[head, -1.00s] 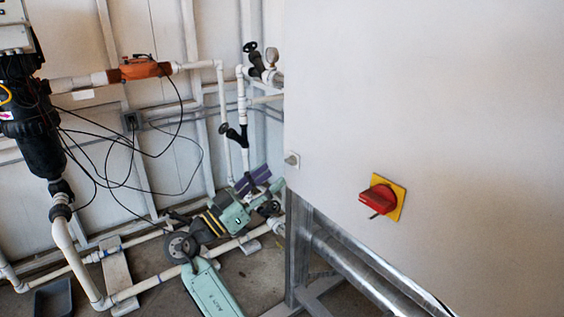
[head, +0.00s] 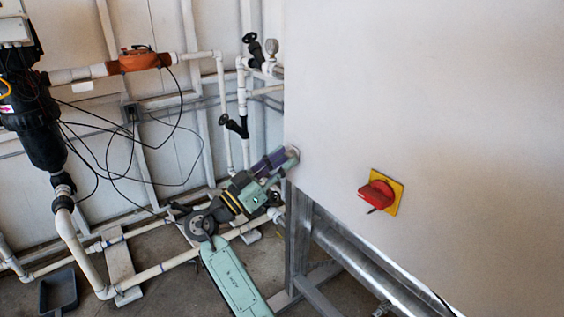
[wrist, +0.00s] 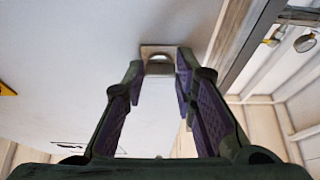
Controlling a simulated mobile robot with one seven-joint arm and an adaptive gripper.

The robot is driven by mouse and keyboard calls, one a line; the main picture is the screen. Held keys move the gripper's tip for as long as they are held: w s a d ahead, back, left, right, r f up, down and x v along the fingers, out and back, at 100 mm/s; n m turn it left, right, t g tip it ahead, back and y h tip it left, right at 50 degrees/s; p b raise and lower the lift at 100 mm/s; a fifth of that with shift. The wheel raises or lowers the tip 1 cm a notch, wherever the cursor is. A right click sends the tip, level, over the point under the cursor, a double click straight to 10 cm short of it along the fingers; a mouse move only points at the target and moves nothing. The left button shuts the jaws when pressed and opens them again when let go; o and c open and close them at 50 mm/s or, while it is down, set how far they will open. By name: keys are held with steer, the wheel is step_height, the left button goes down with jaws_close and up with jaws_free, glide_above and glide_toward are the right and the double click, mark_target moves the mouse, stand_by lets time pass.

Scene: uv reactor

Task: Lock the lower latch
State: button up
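In the head view my gripper (head: 284,160) is at the cabinet's left edge and mostly hides the latch.
The white cabinet (head: 440,80) fills the right side and carries a red rotary switch (head: 377,195) on a yellow plate. White pipes and valves (head: 240,100) stand behind my arm at the left. A metal frame (head: 300,240) is below the cabinet.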

jaws_close()
